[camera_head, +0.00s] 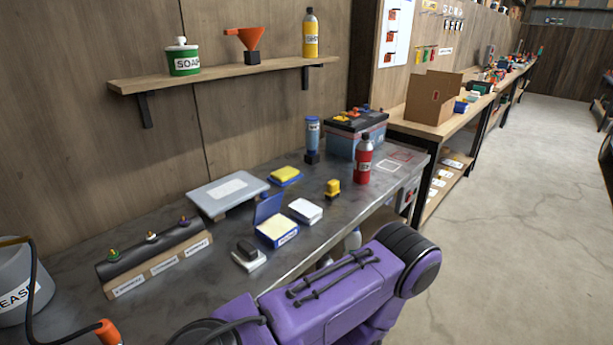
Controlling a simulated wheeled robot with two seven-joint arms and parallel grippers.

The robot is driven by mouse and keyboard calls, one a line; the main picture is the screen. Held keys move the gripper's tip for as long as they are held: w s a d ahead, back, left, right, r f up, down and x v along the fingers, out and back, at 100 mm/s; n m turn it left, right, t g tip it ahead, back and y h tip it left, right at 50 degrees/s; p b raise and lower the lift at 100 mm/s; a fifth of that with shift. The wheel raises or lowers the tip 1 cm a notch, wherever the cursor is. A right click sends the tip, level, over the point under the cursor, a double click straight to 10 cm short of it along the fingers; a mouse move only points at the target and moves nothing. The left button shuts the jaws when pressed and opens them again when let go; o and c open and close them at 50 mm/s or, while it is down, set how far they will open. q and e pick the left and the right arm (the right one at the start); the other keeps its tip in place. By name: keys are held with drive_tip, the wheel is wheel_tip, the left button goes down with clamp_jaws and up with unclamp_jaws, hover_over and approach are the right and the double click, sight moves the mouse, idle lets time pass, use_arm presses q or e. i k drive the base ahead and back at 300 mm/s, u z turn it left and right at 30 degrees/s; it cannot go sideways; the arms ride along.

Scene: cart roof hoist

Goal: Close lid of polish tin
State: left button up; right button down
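The polish tin (277,233) is a small box with a blue-and-white labelled front and a pale yellow top surface. It sits on the dark metal bench near its front edge. Its blue lid (268,207) stands open, raised at the back left side of the tin. Neither of my grippers is in view, and nothing is seen touching the tin or the lid.
A white block (306,211) is right of the tin, a dark-topped brush-like block (248,255) left. Behind are a grey flat case (228,193) and yellow sponge (285,174). A yellow object (333,189) and red bottle (363,160) stand farther right.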

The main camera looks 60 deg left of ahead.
sight(266, 208)
drive_tip(key=z, duration=0.1)
drive_tip(key=i, duration=0.45)
drive_tip(key=u, duration=3.15)
